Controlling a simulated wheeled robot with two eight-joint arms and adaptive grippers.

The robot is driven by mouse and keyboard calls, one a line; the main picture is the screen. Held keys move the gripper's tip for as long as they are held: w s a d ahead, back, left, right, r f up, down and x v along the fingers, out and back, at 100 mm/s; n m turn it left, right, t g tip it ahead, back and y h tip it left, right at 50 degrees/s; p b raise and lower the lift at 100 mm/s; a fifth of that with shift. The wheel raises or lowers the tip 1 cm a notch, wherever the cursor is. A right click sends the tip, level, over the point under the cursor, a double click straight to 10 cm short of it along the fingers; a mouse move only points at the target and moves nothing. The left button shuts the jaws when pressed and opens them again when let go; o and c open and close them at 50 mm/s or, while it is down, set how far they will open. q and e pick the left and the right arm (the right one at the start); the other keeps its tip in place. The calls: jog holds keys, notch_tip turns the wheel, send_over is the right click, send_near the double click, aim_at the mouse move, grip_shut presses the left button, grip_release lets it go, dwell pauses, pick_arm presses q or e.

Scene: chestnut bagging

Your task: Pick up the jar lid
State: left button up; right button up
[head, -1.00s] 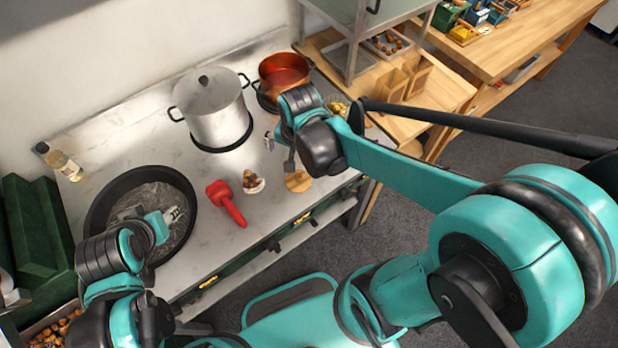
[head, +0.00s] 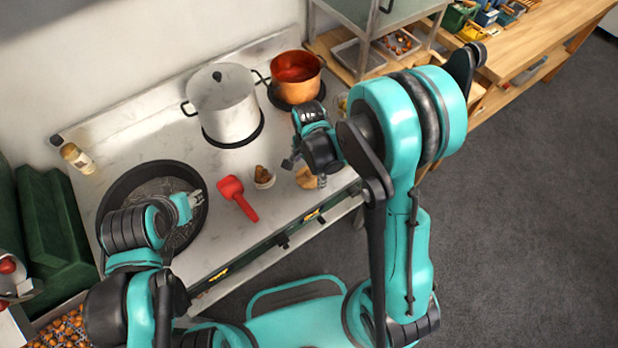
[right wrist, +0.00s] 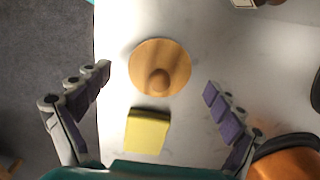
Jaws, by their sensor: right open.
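In the head view the lid (head: 306,182) is partly hidden under my right gripper (head: 305,171). My right gripper is open, its two fingers spread on either side of the lid in the right wrist view (right wrist: 158,82). The fingers look apart from the lid; their height above it is hard to judge. My left gripper (head: 192,203) is over the dark pan (head: 112,192); whether it is open is unclear.
A yellow sponge-like block (right wrist: 148,131) lies close to the lid. A silver pot (head: 225,108) and a copper pot (head: 296,84) stand behind. The counter's front edge is near.

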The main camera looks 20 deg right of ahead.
jog(key=shift+f, duration=0.45)
jog(key=shift+s, duration=0.1)
jog(key=c, duration=1.5)
jog(key=shift+c, duration=0.4)
jog(key=shift+r, duration=0.15)
